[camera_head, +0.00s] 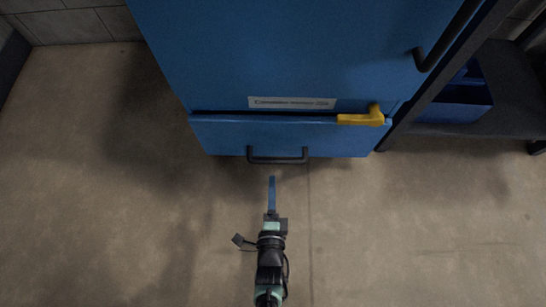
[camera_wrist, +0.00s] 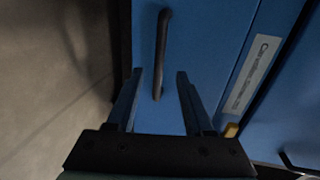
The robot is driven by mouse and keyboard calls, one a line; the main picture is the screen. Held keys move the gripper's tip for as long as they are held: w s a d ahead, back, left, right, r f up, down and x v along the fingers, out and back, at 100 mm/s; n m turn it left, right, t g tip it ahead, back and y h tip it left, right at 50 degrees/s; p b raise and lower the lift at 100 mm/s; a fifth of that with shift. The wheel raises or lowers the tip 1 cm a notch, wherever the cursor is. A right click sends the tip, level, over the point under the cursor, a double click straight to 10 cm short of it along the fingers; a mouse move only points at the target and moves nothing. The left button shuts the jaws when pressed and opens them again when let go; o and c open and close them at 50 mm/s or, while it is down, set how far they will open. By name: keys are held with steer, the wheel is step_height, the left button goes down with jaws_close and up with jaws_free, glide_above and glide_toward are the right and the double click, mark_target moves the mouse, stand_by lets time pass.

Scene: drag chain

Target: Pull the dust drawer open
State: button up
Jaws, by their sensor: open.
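The dust drawer (camera_head: 220,139) is the low blue front at the bottom of the blue cabinet, and it looks shut. Its black bar handle (camera_head: 278,160) sticks out from the front. My gripper (camera_head: 272,179) is in front of the handle in the head view, apart from it. In the wrist view my gripper (camera_wrist: 160,73) is open, with its two blue fingers parted. The handle (camera_wrist: 162,50) runs lengthwise there, its lower end showing between the fingertips. Nothing is held. I cannot tell the exact gap between fingertips and handle.
A yellow latch (camera_head: 362,117) sits at the right above the drawer. A white label (camera_head: 291,102) is on the cabinet (camera_head: 290,45). A dark shelf with a blue bin (camera_head: 452,111) stands to the right. The floor in front is clear.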

mark_target(273, 160)
steer(key=shift+b+x, duration=2.65)
steer(key=shift+x, duration=2.1)
jaws_close()
